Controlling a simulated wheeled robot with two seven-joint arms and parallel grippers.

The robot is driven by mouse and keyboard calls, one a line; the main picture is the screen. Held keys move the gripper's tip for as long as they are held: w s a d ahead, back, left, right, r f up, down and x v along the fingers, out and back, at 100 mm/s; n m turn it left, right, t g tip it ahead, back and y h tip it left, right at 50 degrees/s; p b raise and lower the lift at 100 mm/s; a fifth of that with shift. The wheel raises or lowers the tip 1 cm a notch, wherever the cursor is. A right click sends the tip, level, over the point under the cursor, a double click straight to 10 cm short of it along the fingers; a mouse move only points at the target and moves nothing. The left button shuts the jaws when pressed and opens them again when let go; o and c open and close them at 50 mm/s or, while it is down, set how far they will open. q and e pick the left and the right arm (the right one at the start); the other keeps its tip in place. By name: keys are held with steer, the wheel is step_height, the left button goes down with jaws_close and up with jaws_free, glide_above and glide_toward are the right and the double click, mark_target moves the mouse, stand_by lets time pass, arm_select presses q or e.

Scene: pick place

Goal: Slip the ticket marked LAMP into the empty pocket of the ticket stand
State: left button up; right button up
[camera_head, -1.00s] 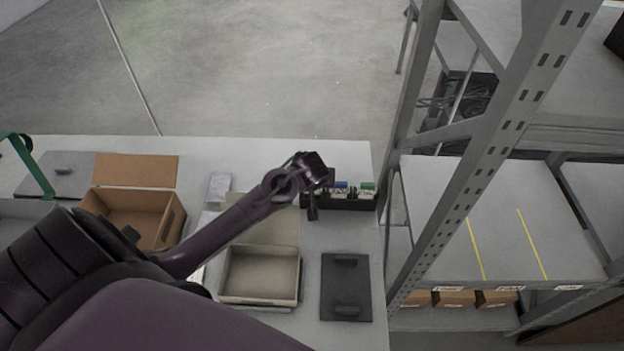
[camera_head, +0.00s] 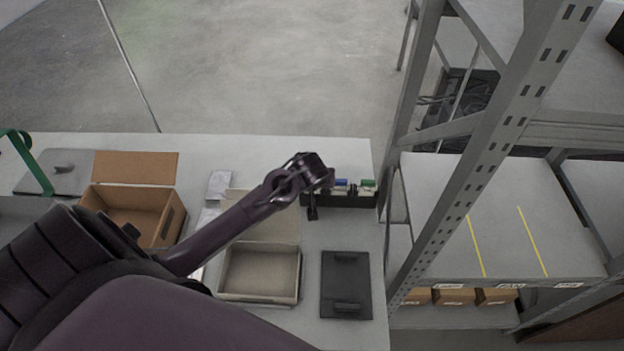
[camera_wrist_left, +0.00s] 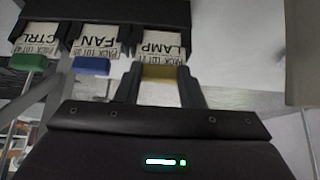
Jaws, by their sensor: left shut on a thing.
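The LAMP ticket (camera_wrist_left: 163,45) is a white card with a yellow-brown tab in the left wrist view. My left gripper (camera_wrist_left: 160,84) is shut on that tab. The card's far end meets the edge of the dark ticket stand (camera_wrist_left: 120,12); I cannot tell how deep it sits in the pocket. In the head view my left gripper (camera_head: 312,211) is at the left end of the stand (camera_head: 350,201) and hides the LAMP ticket.
A cardboard box (camera_head: 140,167) is further left. A grey shelf rack (camera_head: 480,180) rises close to the table's right edge.

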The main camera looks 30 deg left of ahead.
arm_select(q)
steer(key=o, duration=0.9)
steer(key=shift+c, duration=0.4)
step_height(320, 180, up, 8)
steer(key=p, duration=0.8)
stand_by(0.8)
